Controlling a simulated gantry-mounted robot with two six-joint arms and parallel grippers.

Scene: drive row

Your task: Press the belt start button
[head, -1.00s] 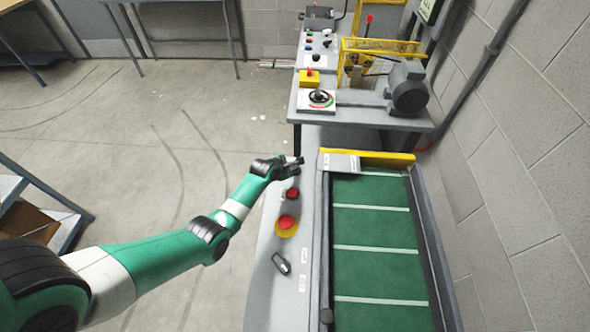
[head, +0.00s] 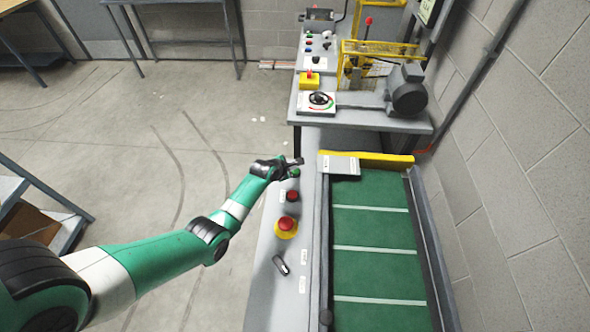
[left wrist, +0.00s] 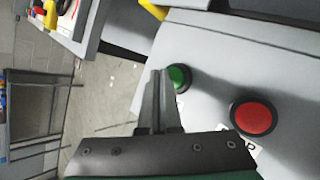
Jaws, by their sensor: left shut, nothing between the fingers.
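The green button (head: 295,172) is on the grey panel beside the conveyor, at the far end of a row of controls. In the left wrist view the green button (left wrist: 180,77) shows just right of my fingertips, its left edge partly behind them. My left gripper (head: 298,161) is shut and empty. In the left wrist view its fingers (left wrist: 158,75) point toward the panel; I cannot tell whether they touch it. A red button (head: 292,196) sits nearer on the panel and also shows in the left wrist view (left wrist: 253,117). My right gripper is not in view.
A red mushroom button on a yellow base (head: 286,225) and a dark switch lever (head: 281,265) sit nearer on the panel. The green conveyor belt (head: 375,230) is right of it. A grey table (head: 350,118) with a motor and controls stands beyond. Open floor lies left.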

